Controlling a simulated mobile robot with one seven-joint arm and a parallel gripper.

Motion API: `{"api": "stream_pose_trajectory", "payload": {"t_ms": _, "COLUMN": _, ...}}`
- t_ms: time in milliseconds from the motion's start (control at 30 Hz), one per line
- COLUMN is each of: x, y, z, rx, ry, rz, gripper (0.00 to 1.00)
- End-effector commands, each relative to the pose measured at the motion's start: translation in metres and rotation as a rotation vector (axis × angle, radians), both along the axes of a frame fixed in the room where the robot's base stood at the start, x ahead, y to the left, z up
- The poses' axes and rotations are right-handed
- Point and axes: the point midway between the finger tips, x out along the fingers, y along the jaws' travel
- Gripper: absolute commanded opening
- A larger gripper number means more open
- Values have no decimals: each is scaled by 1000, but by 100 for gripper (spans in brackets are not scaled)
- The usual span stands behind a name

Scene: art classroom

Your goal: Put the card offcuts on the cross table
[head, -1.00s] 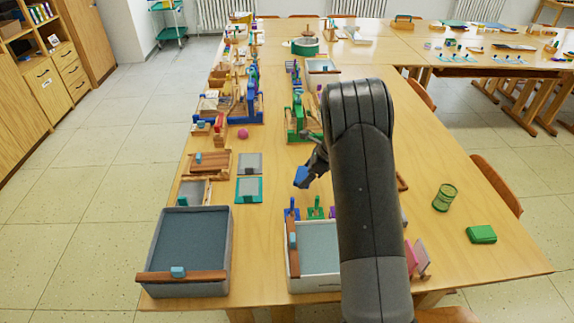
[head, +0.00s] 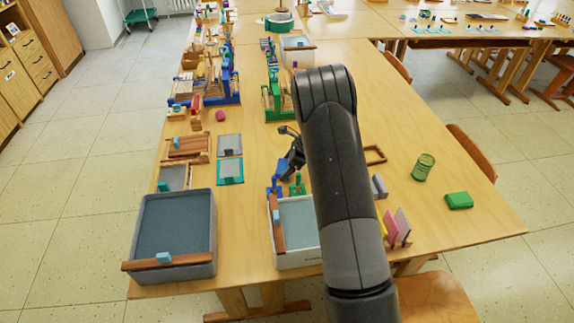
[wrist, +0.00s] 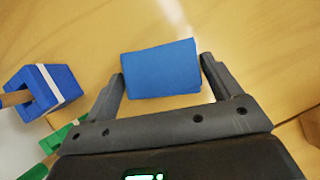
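My gripper (wrist: 163,72) has its fingers against both sides of a small plain blue block (wrist: 160,68), which fits the card offcuts in the task, though no label shows. The block is above the wooden table top in the wrist view. In the head view my gripper (head: 292,152) hangs over the near long table (head: 262,140), just behind the blue and green handled pieces, and the block is hard to make out there. The far table at the back right (head: 470,50), which runs crosswise, may be the cross table.
A grey tray (head: 208,235) and a white tray (head: 298,262) stand at the near edge. A green wire cylinder (head: 423,167) and green block (head: 459,200) lie to the right. Upright coloured cards (head: 392,228) stand near my arm. Wooden chairs (head: 470,150) flank the table.

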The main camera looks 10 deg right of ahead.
Motion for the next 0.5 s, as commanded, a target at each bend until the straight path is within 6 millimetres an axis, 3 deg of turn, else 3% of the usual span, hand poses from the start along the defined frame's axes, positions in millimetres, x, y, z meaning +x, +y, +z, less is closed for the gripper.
{"api": "stream_pose_trajectory", "payload": {"t_ms": 200, "x": 0, "y": 0, "z": 1, "rx": 0, "ry": 0, "rz": 0, "gripper": 100}}
{"api": "stream_pose_trajectory", "payload": {"t_ms": 500, "x": 0, "y": -1, "z": 7, "rx": 1, "ry": -2, "rz": 0, "gripper": 100}}
